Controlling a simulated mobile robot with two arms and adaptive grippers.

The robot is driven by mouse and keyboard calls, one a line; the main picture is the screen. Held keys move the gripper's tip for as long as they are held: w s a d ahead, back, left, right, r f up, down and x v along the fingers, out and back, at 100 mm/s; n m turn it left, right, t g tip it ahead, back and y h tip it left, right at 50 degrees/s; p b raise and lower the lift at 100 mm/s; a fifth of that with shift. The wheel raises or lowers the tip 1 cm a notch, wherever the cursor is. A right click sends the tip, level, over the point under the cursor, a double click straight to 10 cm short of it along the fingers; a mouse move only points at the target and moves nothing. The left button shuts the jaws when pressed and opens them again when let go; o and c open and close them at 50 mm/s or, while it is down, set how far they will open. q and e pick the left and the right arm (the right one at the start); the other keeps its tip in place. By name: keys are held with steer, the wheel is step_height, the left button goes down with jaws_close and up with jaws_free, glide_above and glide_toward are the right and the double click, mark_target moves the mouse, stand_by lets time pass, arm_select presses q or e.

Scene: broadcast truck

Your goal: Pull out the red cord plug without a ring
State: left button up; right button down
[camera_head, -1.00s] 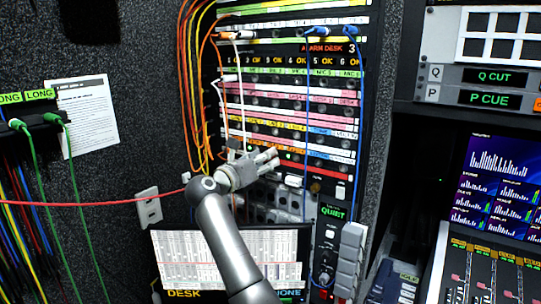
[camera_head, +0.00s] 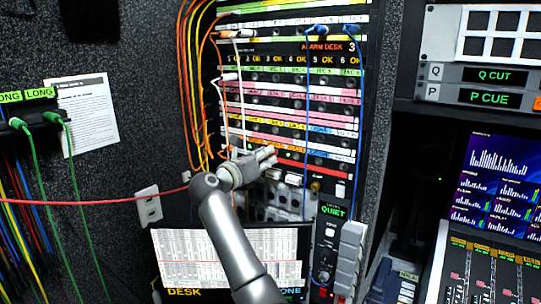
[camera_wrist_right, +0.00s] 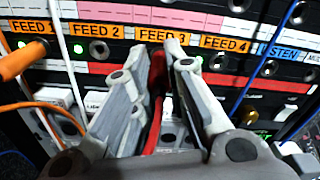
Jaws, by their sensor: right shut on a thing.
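My right gripper (camera_head: 264,157) is at the patch panel (camera_head: 290,110), at its lower rows. In the wrist view the right gripper (camera_wrist_right: 170,60) is shut on a slim red plug (camera_wrist_right: 157,75), which stands between the two grey fingers below the orange FEED 3 label. The fingers hide the plug's tip, so I cannot tell whether it sits in a socket. No ring shows on the visible part of the plug. A red cord (camera_head: 100,201) runs from the left edge to behind my right wrist. My left gripper is not in view.
Orange and yellow cords (camera_head: 185,80) hang left of the panel. White cords (camera_head: 242,90) and blue cords (camera_head: 308,90) hang across it. An orange plug (camera_wrist_right: 25,58) is close on the left in the wrist view. A screen (camera_head: 230,255) stands below my arm.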

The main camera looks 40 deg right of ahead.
steer(key=shift+v, duration=1.5)
stand_by(1.0)
steer(key=shift+a, duration=0.15)
steer(key=shift+b+v, duration=0.5)
steer(key=shift+v, duration=1.15)
steer(key=shift+a, duration=0.1)
steer(key=shift+b+v, duration=0.4)
steer(key=shift+v, duration=1)
steer(key=shift+s+a, duration=0.1)
steer(key=shift+s, duration=0.05)
